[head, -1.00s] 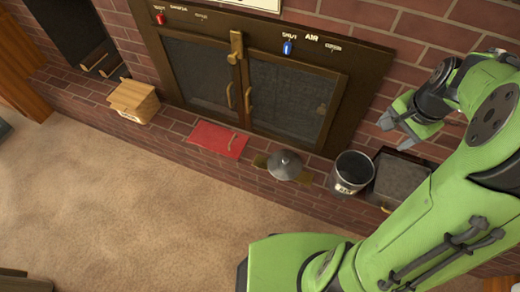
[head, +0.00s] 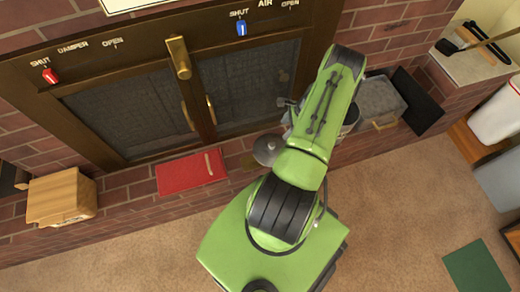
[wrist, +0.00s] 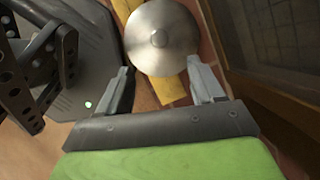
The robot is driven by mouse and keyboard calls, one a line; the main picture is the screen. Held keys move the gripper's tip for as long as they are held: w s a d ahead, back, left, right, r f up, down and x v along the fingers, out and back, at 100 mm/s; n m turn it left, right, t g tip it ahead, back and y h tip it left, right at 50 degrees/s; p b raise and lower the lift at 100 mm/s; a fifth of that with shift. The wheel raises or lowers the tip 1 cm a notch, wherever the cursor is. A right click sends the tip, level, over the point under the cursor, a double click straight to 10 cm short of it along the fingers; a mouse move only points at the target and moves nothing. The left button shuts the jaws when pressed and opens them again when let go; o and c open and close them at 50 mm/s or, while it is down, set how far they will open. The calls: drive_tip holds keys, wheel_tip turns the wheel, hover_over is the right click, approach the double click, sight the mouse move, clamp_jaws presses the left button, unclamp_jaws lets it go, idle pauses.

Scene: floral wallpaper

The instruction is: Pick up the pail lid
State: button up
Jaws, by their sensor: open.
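The pail lid is a round, dull metal disc with a small knob at its centre. In the head view the lid (head: 266,150) lies on the brick hearth in front of the stove doors, partly covered by my arm. In the wrist view the lid (wrist: 160,38) is straight ahead, just beyond the fingertips. It rests over a flat yellowish piece (wrist: 172,88). My gripper (wrist: 161,67) is open and empty, with its fingers apart towards the lid's near edge. The head view mostly hides the gripper behind my arm. The dark pail (head: 350,120) shows only partly beside my arm.
A red flat item (head: 191,173) and a wooden box (head: 61,197) are on the hearth to the left. A grey bin (head: 379,101) with a handle stands right of the pail. Glass stove doors (head: 245,95) rise behind the lid.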

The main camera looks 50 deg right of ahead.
sight(272, 144)
drive_tip(key=b+x, duration=0.5)
drive_tip(key=x, duration=0.9)
drive_tip(key=shift+a+f, duration=0.1)
drive_tip(key=shift+f, duration=0.3)
drive_tip(key=shift+r, duration=0.1)
drive_tip(key=shift+c, duration=0.3)
clamp_jaws()
